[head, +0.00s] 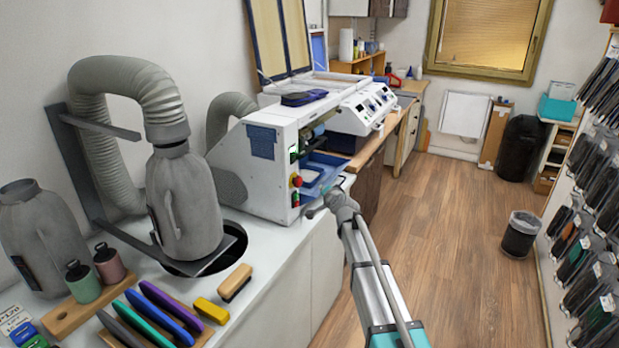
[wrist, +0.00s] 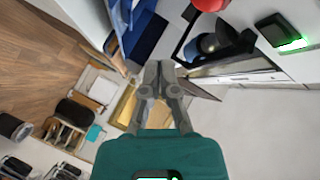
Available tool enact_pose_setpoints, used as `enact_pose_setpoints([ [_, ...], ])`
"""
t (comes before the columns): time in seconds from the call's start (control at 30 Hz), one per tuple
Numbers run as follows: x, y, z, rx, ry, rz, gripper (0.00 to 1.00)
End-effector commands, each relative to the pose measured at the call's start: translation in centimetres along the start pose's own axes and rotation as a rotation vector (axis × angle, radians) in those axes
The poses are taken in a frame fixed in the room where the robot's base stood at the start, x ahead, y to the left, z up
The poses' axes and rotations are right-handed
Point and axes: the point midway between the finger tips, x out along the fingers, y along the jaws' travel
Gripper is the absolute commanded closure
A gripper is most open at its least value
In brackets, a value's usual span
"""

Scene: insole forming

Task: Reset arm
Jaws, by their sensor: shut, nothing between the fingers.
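My arm reaches up from the lower middle of the head view, and its end is close to the front of a white machine (head: 262,160) on the counter. My gripper (wrist: 160,65) shows in the wrist view with its fingers together and nothing between them. In the head view the gripper (head: 312,210) is small and partly hidden by my wrist. A red button (wrist: 208,4) and a green-lit switch (wrist: 287,33) on the machine are close to it in the wrist view. A blue tray (head: 322,172) sits in the machine's opening.
A second white machine (head: 362,110) with an open lid stands behind. The wooden floor (head: 440,225) to the right is clear up to a bin (head: 519,236).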

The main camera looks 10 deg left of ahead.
Motion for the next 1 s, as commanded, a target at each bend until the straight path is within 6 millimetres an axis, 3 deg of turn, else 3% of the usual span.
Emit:
enact_pose_setpoints([
  [0.17,-1.3,0.9,0.4,-0.031,-0.033,0.024,1.00],
  [0.37,-5.5,4.1,1.6,-0.130,-0.146,0.112,1.00],
  [0.67,-16.4,11.9,4.3,-0.328,-0.424,0.352,1.00],
  [1.0,-32.0,20.0,6.6,-0.461,-0.764,0.671,1.00],
])
